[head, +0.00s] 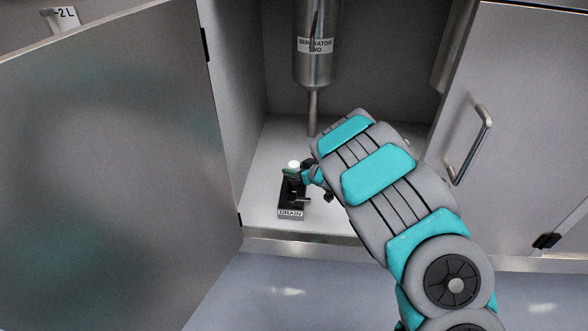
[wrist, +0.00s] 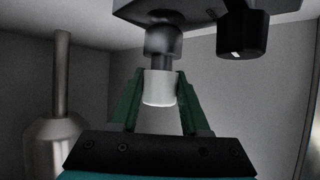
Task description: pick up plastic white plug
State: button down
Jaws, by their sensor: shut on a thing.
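The white plastic plug (head: 293,164) is a small white cap at the top of the black drain fitting (head: 290,199) on the cabinet floor. In the wrist view, where the scene appears upside down, the plug (wrist: 159,90) sits between the two green fingers of my gripper (wrist: 155,82). The fingers are shut on it from both sides. The plug meets a dark round neck (wrist: 162,42) of the fitting; I cannot tell whether it is seated or just apart. In the head view my gripper (head: 292,172) is small and partly hidden by my arm.
A steel vessel (head: 316,66) labelled "SEPARATOR TWO" hangs above and behind the fitting, its pipe (head: 312,112) pointing down. The open cabinet door (head: 110,170) stands at left. A panel with a handle (head: 470,146) is at right. The cabinet floor (head: 262,150) left of the fitting is clear.

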jog(key=s+d+r+p, duration=0.2)
jog(key=s+d+p, duration=0.5)
jog(key=s, duration=0.6)
jog(key=shift+s+d, duration=0.3)
jog(key=shift+d, duration=0.2)
